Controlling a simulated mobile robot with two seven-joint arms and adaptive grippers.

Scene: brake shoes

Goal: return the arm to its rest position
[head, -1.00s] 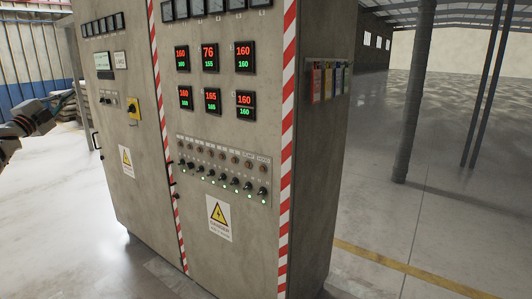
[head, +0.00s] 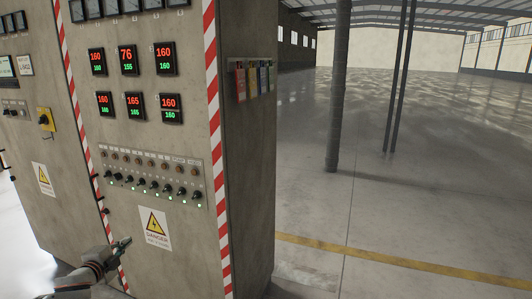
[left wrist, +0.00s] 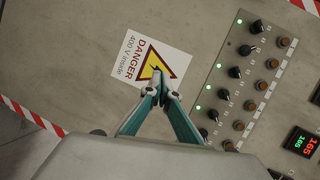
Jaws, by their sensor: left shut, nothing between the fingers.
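My left gripper (head: 122,243) shows at the lower left of the head view, in front of the lower part of the control cabinet (head: 165,270). In the left wrist view my left gripper (left wrist: 158,84) is shut and empty, its teal fingers meeting at the tips. The tips overlap the yellow warning triangle of the danger sign (left wrist: 145,62) in that view. I cannot tell the exact gap to the cabinet face. My right gripper is not in view.
The cabinet has a panel of knobs and green lights (head: 150,178), several red and green displays (head: 131,61), and a yellow switch (head: 46,121). Colored tags (head: 253,80) hang on its side. A grey pillar (head: 336,100) stands behind; the floor at right is clear.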

